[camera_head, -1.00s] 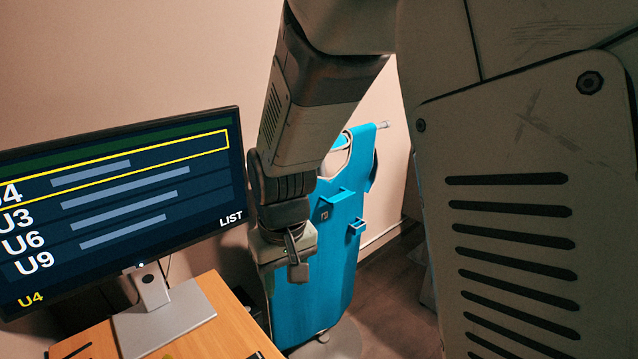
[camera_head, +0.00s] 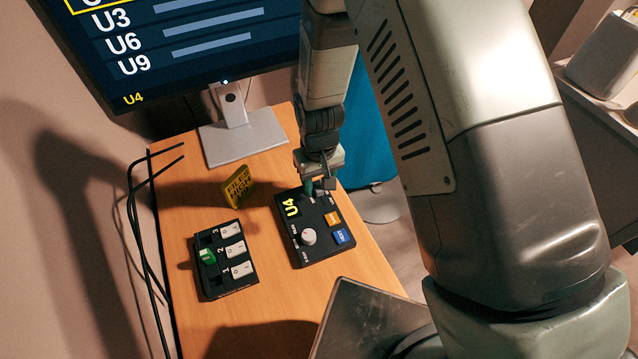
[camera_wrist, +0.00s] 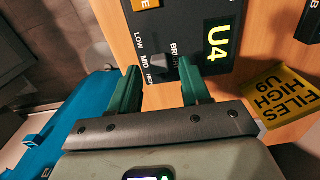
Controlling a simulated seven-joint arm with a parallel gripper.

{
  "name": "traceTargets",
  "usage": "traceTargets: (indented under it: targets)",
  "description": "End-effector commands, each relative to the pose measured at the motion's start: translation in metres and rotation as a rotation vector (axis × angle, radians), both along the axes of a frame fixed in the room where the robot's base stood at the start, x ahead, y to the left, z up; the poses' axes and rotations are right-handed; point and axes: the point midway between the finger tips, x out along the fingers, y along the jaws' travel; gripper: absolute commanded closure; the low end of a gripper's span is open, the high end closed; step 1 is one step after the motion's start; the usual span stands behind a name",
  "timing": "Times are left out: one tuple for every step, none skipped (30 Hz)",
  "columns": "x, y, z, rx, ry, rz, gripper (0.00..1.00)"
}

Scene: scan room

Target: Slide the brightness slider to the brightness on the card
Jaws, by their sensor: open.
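The yellow card (camera_head: 238,187) stands on the desk; in the wrist view the card (camera_wrist: 276,95) reads FILES HIGH U9. The black console (camera_head: 322,250) has a U4 display, and the console also shows in the wrist view (camera_wrist: 185,22). Its brightness scale (camera_wrist: 145,60) is marked LOW, MID and HIGH beside the partly covered word BRIGHT. My gripper (camera_head: 318,188) is at the console's far end, and in the wrist view its green fingers (camera_wrist: 158,82) are open and apart near the HIGH mark.
The console also carries a white knob (camera_head: 308,236), an orange button (camera_head: 332,218) and a blue button (camera_head: 341,236). A black switch box (camera_head: 212,285) with white switches lies to its left. The monitor (camera_head: 185,55) stands behind on its grey foot (camera_head: 242,138). Cables run along the left edge.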

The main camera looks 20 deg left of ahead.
Motion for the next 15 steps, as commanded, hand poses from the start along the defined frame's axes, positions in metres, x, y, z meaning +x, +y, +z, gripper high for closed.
traceTargets:
  targets:
    - [0.000, 0.000, -0.007, -0.001, 0.001, 0.000, 0.53]
    - [0.000, 0.000, -0.009, -0.001, 0.001, 0.000, 0.53]
    - [0.000, 0.000, -0.013, -0.001, 0.001, 0.000, 0.53]
    - [0.000, 0.000, -0.015, -0.001, 0.001, 0.000, 0.53]
    - [0.000, 0.000, -0.016, -0.001, 0.001, 0.000, 0.53]
    - [0.000, 0.000, -0.017, 0.000, 0.000, 0.000, 0.53]
    - [0.000, 0.000, -0.018, 0.000, 0.000, 0.000, 0.53]
    - [0.000, 0.000, -0.018, 0.001, -0.001, 0.000, 0.53]
    - [0.000, 0.000, -0.018, 0.001, -0.001, 0.000, 0.53]
    - [0.000, 0.000, -0.018, 0.001, -0.001, 0.000, 0.53]
    - [0.000, 0.000, -0.018, 0.001, -0.001, 0.000, 0.53]
    - [0.000, 0.000, -0.018, 0.001, -0.001, 0.000, 0.53]
    - [0.000, 0.000, -0.018, 0.001, -0.001, 0.000, 0.53]
    - [0.000, 0.000, -0.018, 0.001, -0.001, 0.000, 0.53]
    - [0.000, 0.000, -0.018, 0.001, -0.001, 0.000, 0.56]
